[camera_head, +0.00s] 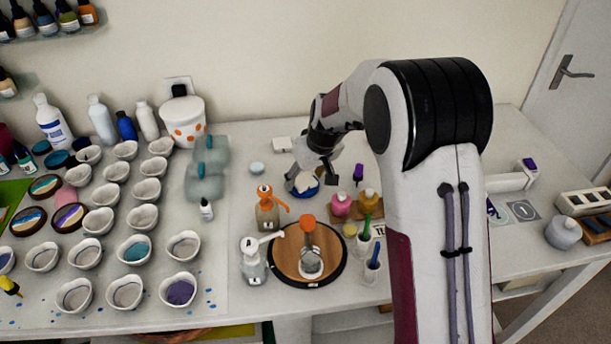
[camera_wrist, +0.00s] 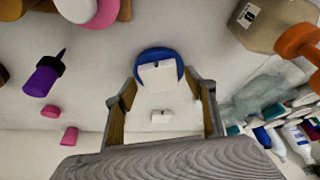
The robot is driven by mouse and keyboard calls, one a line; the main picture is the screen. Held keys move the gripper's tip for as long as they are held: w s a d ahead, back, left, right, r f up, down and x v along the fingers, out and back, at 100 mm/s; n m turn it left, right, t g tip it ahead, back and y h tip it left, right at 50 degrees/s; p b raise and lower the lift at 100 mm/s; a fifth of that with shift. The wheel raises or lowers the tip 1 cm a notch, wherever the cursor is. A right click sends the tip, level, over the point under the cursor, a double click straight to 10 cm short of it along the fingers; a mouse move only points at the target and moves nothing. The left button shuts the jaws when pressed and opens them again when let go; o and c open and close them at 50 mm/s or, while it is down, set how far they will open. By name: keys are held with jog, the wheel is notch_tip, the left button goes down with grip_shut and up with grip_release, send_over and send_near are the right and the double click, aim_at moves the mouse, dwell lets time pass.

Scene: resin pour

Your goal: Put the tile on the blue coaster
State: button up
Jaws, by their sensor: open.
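The blue coaster (camera_wrist: 157,51) is a round disc on the white table, between and just beyond my fingertips in the wrist view. A white tile (camera_wrist: 160,77) with a small dark mark overlaps it, leaving a blue rim along the far side; it appears to lie on the coaster. In the head view, the tile and the blue coaster (camera_head: 309,193) show below my gripper (camera_head: 309,172), partly hidden by it. My gripper (camera_wrist: 160,95) is open, with its fingers apart on either side of the tile. I cannot tell whether either finger touches it.
An orange-topped bottle (camera_head: 267,210) stands in front of the coaster. A round wooden turntable (camera_head: 290,262) is nearer the front. Several white cups fill the left side.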

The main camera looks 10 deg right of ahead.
jog(key=shift+r, duration=0.15)
jog(key=v, duration=1.2)
jog(key=shift+r, duration=0.1)
dwell(0.7)
jog(key=s+d+r+m, duration=0.1)
jog(key=s+r, duration=0.3)
jog(key=s, duration=0.5)
jog(key=s+d+r+m, duration=0.15)
jog(key=s+r, duration=0.25)
jog(key=s, duration=0.4)
jog(key=s+d+f+m+h, duration=0.1)
jog(key=s, duration=0.8)
jog(key=s+d+f+m+t, duration=0.1)
jog(key=s, duration=0.8)
jog(key=shift+s+d+h, duration=0.25)
jog(key=shift+d+h, duration=0.15)
jog(key=shift+f, duration=0.1)
dwell(1.9)
